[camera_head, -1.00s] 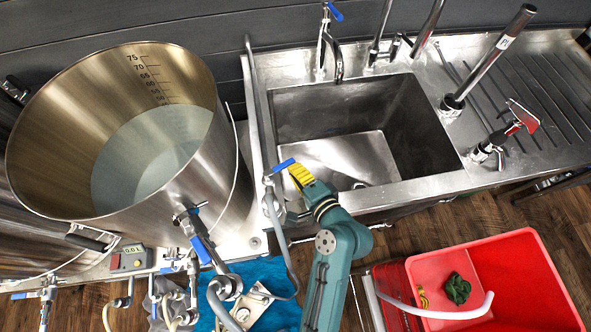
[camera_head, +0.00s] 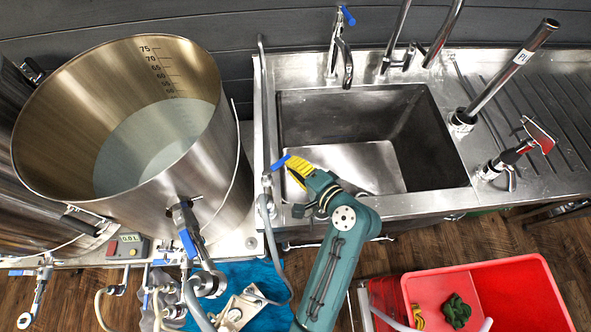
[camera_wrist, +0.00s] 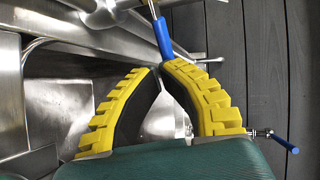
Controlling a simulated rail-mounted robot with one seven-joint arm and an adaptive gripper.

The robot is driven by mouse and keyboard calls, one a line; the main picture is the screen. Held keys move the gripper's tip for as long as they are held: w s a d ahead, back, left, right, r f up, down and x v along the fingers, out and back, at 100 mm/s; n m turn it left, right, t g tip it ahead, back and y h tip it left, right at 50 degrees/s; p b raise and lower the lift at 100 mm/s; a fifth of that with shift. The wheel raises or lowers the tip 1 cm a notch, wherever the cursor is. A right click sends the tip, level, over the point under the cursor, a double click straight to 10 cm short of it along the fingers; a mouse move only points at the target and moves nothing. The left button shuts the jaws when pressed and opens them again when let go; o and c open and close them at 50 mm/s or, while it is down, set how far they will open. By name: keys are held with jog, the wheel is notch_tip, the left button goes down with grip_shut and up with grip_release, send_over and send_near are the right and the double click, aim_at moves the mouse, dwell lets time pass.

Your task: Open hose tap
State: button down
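The hose tap (camera_head: 266,184) stands at the sink's front left corner, with a hose hanging from it. Its short blue lever (camera_head: 281,162) points up and to the right. My gripper (camera_head: 289,166) has yellow ribbed fingers, and their tips are at the lever. In the wrist view the blue lever (camera_wrist: 163,38) runs down to the tip of the right-hand finger. The two fingertips (camera_wrist: 160,67) nearly meet, with no lever clearly held between them. Whether the finger touches the lever is hard to tell. The fingers hide part of the lever's end.
A large steel kettle (camera_head: 215,150) stands left of the tap. The steel sink (camera_head: 325,112) lies behind my gripper, with another blue-levered tap (camera_head: 346,16) at its back. A red crate (camera_head: 500,270) is on the floor at right. Hoses and valves crowd the lower left.

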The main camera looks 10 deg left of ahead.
jog(key=v, duration=0.4)
jog(key=p+v, duration=0.1)
jog(key=v, duration=0.4)
jog(key=f+v, duration=0.1)
jog(key=v, duration=0.3)
jog(key=shift+d+r+p, duration=0.1)
jog(key=shift+d+p, duration=0.25)
jog(key=shift+d, duration=0.1)
jog(key=m, duration=0.5)
jog(key=shift+s+m, duration=0.2)
jog(key=shift+m, duration=0.2)
jog(key=m, duration=0.3)
jog(key=shift+s+a+m, duration=0.15)
jog(key=shift+m, duration=0.25)
jog(key=m, duration=0.2)
jog(key=m+p, duration=0.1)
jog(key=m, duration=0.2)
jog(key=shift+s+a+m, duration=0.1)
jog(key=shift+s+m, duration=0.25)
jog(key=shift+m, duration=0.05)
jog(key=shift+s+m+p, duration=0.2)
jog(key=shift+m+p, duration=0.6)
jog(key=shift+m, duration=0.3)
jog(key=shift+s+p, duration=0.1)
jog(key=shift+p, duration=0.35)
jog(key=r+b+x, duration=0.1)
jog(key=b+x, duration=0.1)
jog(key=x, duration=1.2)
jog(key=shift+a, duration=0.15)
